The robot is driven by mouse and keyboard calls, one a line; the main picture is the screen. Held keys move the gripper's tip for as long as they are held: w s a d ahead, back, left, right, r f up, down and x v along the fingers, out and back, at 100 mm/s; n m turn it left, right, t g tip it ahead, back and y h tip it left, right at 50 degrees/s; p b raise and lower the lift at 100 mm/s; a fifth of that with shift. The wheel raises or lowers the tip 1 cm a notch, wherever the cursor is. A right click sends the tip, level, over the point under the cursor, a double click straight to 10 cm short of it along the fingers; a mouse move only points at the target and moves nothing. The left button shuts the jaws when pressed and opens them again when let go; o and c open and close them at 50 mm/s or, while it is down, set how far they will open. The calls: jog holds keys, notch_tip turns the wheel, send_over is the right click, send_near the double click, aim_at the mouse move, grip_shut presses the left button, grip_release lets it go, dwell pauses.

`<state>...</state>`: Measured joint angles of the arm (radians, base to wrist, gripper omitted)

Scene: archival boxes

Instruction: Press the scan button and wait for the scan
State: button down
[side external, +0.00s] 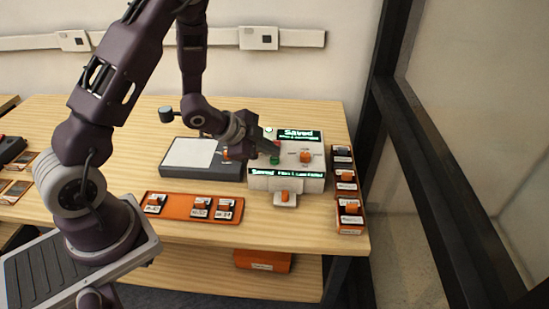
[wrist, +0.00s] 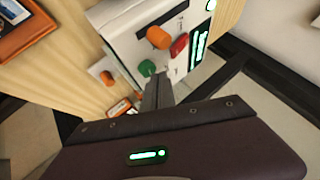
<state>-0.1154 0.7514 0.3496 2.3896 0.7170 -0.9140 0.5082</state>
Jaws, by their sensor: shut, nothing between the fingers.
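The white scanner box (side external: 287,180) stands on the right part of the wooden table. Its top display (side external: 299,135) reads "Saved", and so does the strip on its front edge. A green button (side external: 275,160) and an orange knob (side external: 306,156) are on its top. The wrist view shows the green button (wrist: 146,68), the orange knob (wrist: 158,37) and a red button (wrist: 179,45). Button labels are too small to read. My gripper (side external: 268,148) is shut and empty, its tips close to the green button (wrist: 160,82). I cannot tell whether they touch.
A dark light panel (side external: 205,170) stands left of the scanner. An orange tray (side external: 180,208) with several small film holders lies in front. Another orange tray (side external: 350,222) of holders runs along the right edge. A dark-framed glass partition (side external: 430,150) stands on the right.

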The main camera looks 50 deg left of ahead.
jog(key=shift+f, duration=0.4)
dwell(0.3)
jog(key=shift+r, duration=0.85)
jog(key=shift+r, duration=2.5)
jog(key=shift+r, duration=0.1)
dwell(1.2)
notch_tip(320, 180, up, 6)
jog(key=f+n+y, duration=0.1)
jog(key=n+y, duration=0.1)
send_over(271, 159)
jog(key=s+a, duration=0.1)
jog(key=s+d+r+n+y, duration=0.1)
jog(key=s+r+n+y, duration=0.1)
jog(key=s+r+n, duration=0.45)
jog(key=s+d+r+n+g+h, duration=0.1)
jog(key=s+d, duration=0.3)
jog(key=s, duration=0.5)
jog(key=s+d+r+n+g+h, duration=0.1)
jog(key=s+d+r+g, duration=0.1)
jog(key=s, duration=0.8)
jog(key=shift+d+r+h, duration=0.3)
jog(key=shift+d+r, duration=0.4)
jog(key=shift+d, duration=0.4)
